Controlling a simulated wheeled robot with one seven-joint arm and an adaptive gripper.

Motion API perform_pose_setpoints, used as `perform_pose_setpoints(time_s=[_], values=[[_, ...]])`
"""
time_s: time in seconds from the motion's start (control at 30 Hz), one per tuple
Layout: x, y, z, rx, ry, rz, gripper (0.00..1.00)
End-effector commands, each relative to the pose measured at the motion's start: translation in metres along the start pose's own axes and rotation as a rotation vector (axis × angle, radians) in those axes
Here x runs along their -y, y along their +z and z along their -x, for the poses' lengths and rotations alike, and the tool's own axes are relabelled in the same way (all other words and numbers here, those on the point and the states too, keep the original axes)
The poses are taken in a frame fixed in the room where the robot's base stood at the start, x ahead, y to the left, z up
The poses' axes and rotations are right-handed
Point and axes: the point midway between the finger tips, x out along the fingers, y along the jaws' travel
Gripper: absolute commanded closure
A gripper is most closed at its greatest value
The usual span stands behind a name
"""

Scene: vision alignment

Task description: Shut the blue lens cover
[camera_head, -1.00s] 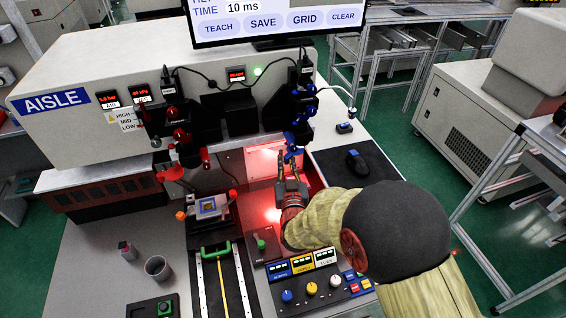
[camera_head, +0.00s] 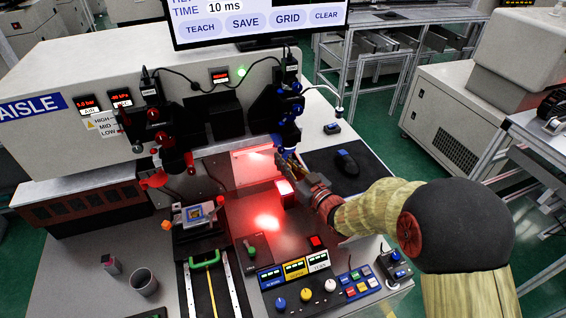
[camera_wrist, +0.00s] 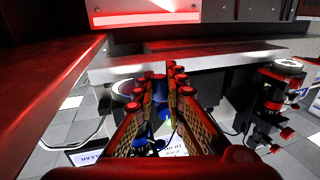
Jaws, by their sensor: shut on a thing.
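The blue lens unit (camera_head: 289,108) hangs from the front of the grey machine at the right. The blue lens cover is mostly hidden behind my fingers in the head view; a blue piece (camera_wrist: 160,84) shows between the fingertips in the wrist view. My gripper (camera_head: 283,158) reaches in from the right, just below the blue lens unit, with its fingers shut on the cover. The exact contact is too small to tell.
The red lens unit (camera_head: 158,140) stands to the left. A red-lit box (camera_head: 285,192) is below my gripper. The control panel (camera_head: 318,286) with knobs lies in front. A mouse (camera_head: 347,162) sits on a dark pad at the right.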

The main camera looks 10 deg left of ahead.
Motion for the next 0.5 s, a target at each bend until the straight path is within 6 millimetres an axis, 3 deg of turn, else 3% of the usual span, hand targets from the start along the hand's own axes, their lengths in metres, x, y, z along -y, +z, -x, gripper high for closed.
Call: perform_pose_setpoints(time_s=[0.4,0.43,0.5], values=[[-0.0003,-0.0005,-0.0001,-0.001,-0.004,0.0,1.0],[-0.0003,-0.0006,-0.0001,-0.002,-0.004,0.0,0.86],[-0.0003,-0.0006,-0.0001,-0.002,-0.004,0.0,0.82]])
